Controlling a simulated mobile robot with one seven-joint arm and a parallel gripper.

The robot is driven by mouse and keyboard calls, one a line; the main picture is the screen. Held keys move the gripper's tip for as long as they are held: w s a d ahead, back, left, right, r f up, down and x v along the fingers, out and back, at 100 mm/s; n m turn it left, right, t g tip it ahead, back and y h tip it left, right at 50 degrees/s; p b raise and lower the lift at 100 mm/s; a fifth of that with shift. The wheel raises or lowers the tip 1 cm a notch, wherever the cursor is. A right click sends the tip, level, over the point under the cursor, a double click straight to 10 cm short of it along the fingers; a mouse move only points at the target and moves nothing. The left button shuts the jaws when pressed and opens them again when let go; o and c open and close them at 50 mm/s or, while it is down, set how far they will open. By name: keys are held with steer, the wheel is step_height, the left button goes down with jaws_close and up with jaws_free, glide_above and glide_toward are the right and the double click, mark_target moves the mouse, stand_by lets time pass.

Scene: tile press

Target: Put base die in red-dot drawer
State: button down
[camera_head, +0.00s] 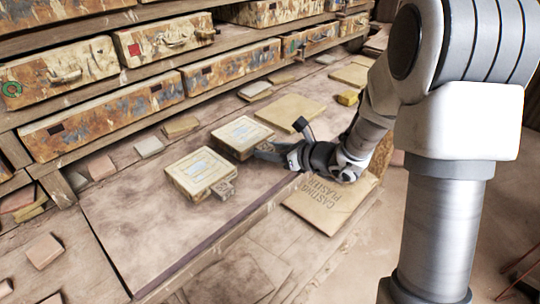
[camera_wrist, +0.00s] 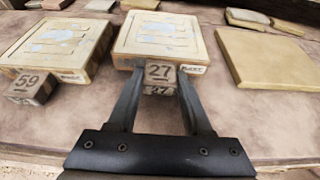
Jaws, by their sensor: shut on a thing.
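Two pale square dies with bluish inlaid tops lie on the bench. The right one in the wrist view (camera_wrist: 160,35) has a small tab marked 27 (camera_wrist: 160,73) at its front; the far die in the head view (camera_head: 243,133) appears to be the same one. My gripper (camera_wrist: 160,82) is shut on the 27 tab. The other die (camera_head: 200,168) has a tab marked 59 (camera_wrist: 30,87) and lies apart to the left. Small lettering on the die fronts is too blurred to read. A shut drawer with a red mark (camera_head: 165,39) is in the upper rack row.
A drawer with a green ring (camera_head: 60,74) is left of the red-marked one. Wider drawers (camera_head: 110,120) lie below. A plain tan slab (camera_wrist: 268,62) is right of the held die. A casting plaster bag (camera_head: 330,200) lies at the front.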

steer(key=shift+f, duration=0.4)
steer(key=shift+f, duration=0.15)
steer(key=shift+c, duration=1.6)
jaws_free()
steer(key=shift+f, duration=0.1)
